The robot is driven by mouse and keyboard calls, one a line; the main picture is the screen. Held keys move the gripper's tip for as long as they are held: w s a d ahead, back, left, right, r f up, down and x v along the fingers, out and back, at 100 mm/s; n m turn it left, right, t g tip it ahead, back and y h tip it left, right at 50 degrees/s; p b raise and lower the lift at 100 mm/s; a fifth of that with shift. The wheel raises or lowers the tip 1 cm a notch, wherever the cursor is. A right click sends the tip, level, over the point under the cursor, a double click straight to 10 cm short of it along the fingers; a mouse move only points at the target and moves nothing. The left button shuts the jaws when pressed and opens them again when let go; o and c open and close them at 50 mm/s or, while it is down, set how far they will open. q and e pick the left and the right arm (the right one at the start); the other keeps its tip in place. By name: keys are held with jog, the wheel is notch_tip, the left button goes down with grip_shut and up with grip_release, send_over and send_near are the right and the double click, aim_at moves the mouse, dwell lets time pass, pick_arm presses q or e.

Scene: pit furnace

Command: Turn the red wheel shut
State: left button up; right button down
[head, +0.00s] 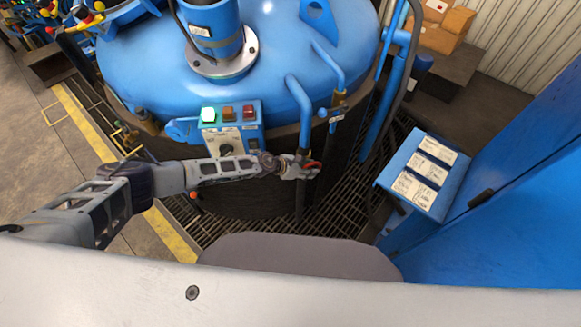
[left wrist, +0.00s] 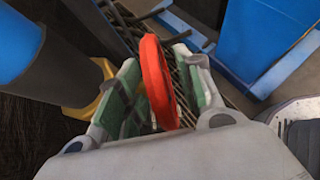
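The red wheel (head: 314,165) is small in the head view, at the vertical pipe on the front of the blue furnace. My left gripper (head: 302,167) is at the wheel. In the left wrist view the wheel (left wrist: 158,80) shows nearly edge-on between the two green-padded fingers of the left gripper (left wrist: 165,92). The fingers stand apart, one on each side of its rim. A gap shows on the left side of the rim; the right finger is close, and I cannot tell if it touches. My right gripper is not in view.
The blue furnace (head: 150,60) fills the back, with a control box (head: 232,135) left of the wheel. A blue stand with labels (head: 421,170) and a blue cabinet (head: 530,190) are at the right. Floor grating (head: 345,215) lies below.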

pick_arm(q)
jog(key=v, duration=1)
jog(key=shift+a, duration=0.3)
jog(key=shift+s+d+r, duration=0.1)
jog(key=shift+s, duration=0.1)
dwell(0.3)
